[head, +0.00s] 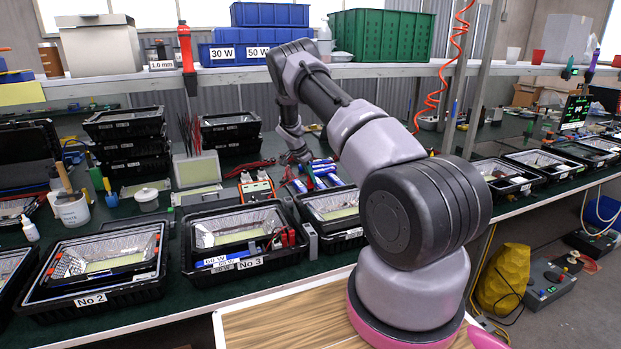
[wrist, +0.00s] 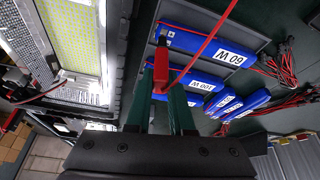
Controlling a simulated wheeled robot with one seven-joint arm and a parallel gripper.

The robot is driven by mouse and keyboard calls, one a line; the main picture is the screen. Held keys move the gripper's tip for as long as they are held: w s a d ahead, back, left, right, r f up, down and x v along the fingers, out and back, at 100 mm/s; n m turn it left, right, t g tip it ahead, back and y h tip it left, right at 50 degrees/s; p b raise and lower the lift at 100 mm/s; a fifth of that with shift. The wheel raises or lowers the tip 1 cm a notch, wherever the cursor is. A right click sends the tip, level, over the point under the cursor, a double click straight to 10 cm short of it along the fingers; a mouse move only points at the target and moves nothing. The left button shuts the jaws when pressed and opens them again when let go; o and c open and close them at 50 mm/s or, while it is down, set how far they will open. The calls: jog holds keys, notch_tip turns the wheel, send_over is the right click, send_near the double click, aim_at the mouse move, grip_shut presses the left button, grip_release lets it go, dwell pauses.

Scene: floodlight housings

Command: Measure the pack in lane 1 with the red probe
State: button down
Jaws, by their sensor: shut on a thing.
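My gripper (wrist: 161,92) is shut on the red probe (wrist: 161,66), between its green fingers. The probe's dark tip is close to the left end of the blue pack marked 60 W (wrist: 190,42); I cannot tell whether it touches. The lane numbers are not readable. In the head view, my gripper (head: 301,157) is low over the blue packs (head: 322,173), with its fingers and the probe too small to make out.
Orange meters (head: 256,188) stand left of the packs. The open housing No 3 (head: 240,240) and another housing (head: 335,212) are in front. A red lead (wrist: 211,38) crosses the rack, and red-and-black leads (wrist: 285,68) trail right of the packs. A shelf (head: 225,75) runs above the bench.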

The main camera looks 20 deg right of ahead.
jog(key=shift+f, duration=0.7)
dwell(1.5)
jog(key=shift+r, duration=0.1)
jog(key=shift+r, duration=3.45)
